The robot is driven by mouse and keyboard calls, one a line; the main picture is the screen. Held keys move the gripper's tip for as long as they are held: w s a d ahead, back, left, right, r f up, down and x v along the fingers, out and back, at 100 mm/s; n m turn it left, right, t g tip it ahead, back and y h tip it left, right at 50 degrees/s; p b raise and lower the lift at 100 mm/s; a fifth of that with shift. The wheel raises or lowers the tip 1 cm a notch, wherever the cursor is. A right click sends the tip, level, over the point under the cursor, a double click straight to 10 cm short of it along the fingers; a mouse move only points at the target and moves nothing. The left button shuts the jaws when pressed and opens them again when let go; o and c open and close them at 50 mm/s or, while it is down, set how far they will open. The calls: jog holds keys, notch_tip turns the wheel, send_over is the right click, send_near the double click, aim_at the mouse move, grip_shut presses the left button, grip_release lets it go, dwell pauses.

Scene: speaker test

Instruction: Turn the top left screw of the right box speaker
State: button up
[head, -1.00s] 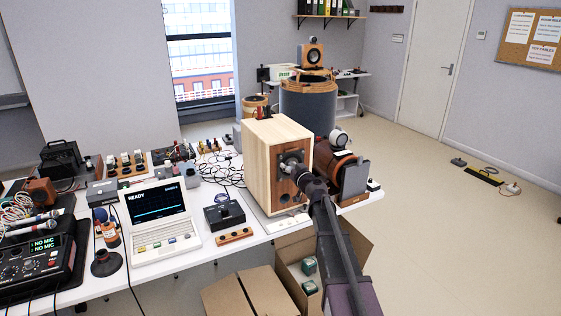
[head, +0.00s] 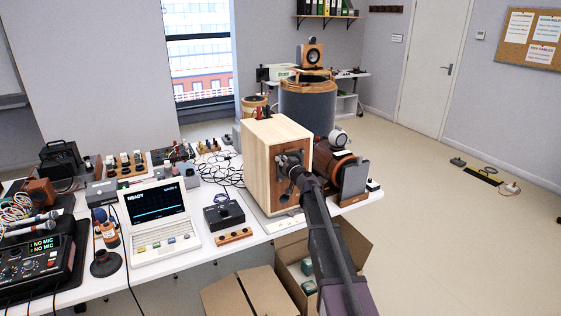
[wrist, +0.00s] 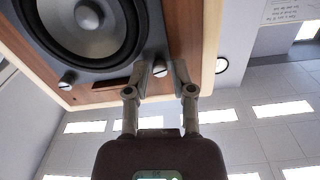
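The box speaker (head: 262,162), pale wood with a reddish-brown front, stands on the white table in the head view. My gripper (head: 284,160) is at its front and hides part of it. The wrist view is upside down, with ceiling lights low. It shows the speaker's dark cone (wrist: 92,30) and two slotted silver screws. One screw (wrist: 67,80) is left of the fingers. The other screw (wrist: 160,69), near the panel's corner, shows between the spread fingertips of my gripper, with gaps beside it. Whether a finger touches it, I cannot tell.
An open cardboard box (head: 352,245) stands below the table's front edge, under my arm. A brown device (head: 340,170) stands close to the right. The floor at right is mostly clear.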

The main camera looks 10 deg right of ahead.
grip_shut()
jog(key=shift+m, duration=1.6)
jog(key=o, duration=0.6)
grip_release()
jog(key=shift+s, duration=0.1)
